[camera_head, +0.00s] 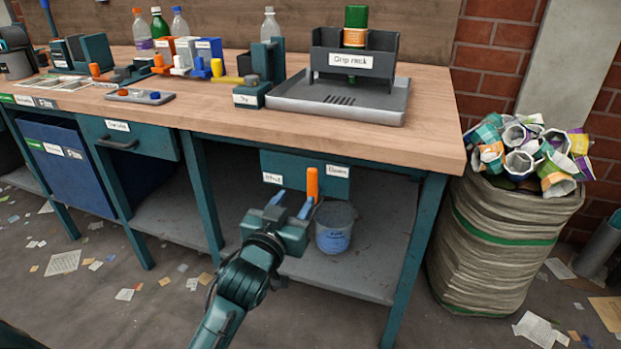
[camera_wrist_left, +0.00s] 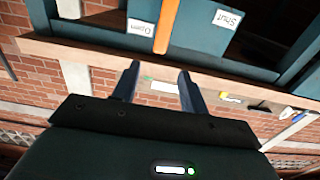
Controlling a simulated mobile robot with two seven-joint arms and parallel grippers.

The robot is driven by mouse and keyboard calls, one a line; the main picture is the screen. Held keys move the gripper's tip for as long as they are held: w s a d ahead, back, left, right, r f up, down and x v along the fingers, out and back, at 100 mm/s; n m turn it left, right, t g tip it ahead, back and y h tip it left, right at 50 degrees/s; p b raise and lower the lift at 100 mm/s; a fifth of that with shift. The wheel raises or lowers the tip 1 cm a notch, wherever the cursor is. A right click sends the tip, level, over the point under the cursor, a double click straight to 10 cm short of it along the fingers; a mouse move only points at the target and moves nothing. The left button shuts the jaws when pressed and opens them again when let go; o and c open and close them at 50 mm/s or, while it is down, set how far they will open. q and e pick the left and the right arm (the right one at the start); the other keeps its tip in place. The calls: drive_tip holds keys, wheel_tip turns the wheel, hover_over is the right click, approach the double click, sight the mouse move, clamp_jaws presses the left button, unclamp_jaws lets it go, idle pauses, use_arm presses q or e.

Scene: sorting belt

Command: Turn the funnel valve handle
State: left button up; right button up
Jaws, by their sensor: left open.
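The orange valve handle (camera_head: 312,183) stands about upright in front of the teal panel (camera_head: 294,163) under the bench. The panel has a "Shut" label (camera_head: 272,178) on the left and a label that seems to read "Open" (camera_head: 337,171) on the right. My left gripper (camera_head: 291,200) is open and empty, close to the handle, at its lower left in the head view. In the left wrist view the handle (camera_wrist_left: 166,25) lies beyond the open fingertips (camera_wrist_left: 158,74), between the two labels, with a visible gap. My right gripper is not in view.
A teal bench leg (camera_head: 415,250) and a full sack (camera_head: 490,240) stand to the right.

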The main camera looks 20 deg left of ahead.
sight(311, 175)
use_arm(q)
drive_tip(key=w+b, duration=0.1)
drive_tip(key=w, duration=0.4)
drive_tip(key=w+b, duration=0.1)
drive_tip(key=w, duration=0.4)
drive_tip(key=shift+w+d+b, duration=0.2)
drive_tip(key=shift+w+b, duration=0.15)
drive_tip(key=shift+w, duration=0.45)
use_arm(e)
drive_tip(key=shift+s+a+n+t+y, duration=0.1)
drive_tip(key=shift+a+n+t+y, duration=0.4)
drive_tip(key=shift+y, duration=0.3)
use_arm(q)
clamp_jaws()
